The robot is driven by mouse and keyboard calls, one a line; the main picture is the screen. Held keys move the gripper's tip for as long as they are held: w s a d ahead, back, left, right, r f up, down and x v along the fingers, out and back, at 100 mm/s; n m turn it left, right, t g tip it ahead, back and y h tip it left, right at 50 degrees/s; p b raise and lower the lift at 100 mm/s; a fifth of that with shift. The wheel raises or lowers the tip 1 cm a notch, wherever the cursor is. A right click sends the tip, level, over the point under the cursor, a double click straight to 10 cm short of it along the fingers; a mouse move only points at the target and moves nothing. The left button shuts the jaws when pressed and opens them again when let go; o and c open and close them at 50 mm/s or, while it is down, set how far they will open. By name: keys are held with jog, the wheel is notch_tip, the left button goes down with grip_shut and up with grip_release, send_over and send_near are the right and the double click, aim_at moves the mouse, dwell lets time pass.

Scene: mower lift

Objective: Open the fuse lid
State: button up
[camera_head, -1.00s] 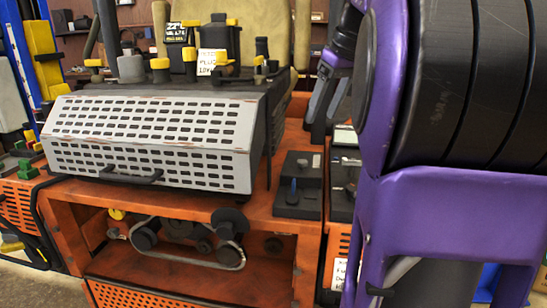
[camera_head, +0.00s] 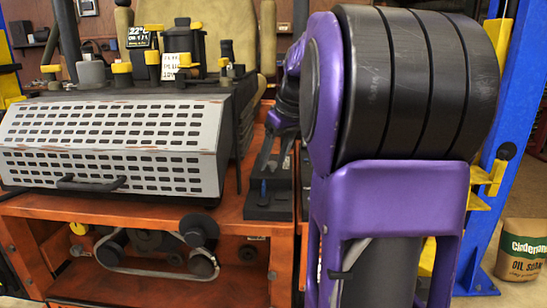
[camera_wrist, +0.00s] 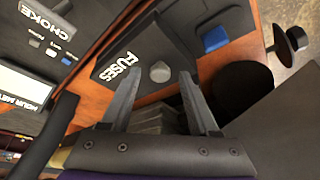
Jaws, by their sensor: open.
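The fuse lid (camera_wrist: 122,66) is a dark panel lettered FUSES, with a round grey knob (camera_wrist: 160,72) on it, in the wrist view. My gripper (camera_wrist: 162,74) is open, and its two fingertips show on either side of the knob. I cannot tell whether they touch it or how far above the lid they are. In the head view my gripper (camera_head: 270,170) points down over the dark panel right of the perforated grey cover. There the fingers and arm hide the lid's knob.
A blue lever (camera_wrist: 214,39) stands beside the lid. The choke panel (camera_wrist: 48,38) lies to the left in the wrist view. The perforated grey cover (camera_head: 115,135) is left of my gripper. A blue post (camera_head: 515,110) and an oil bag (camera_head: 522,250) are at the right.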

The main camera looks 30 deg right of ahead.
grip_shut()
dwell(1.3)
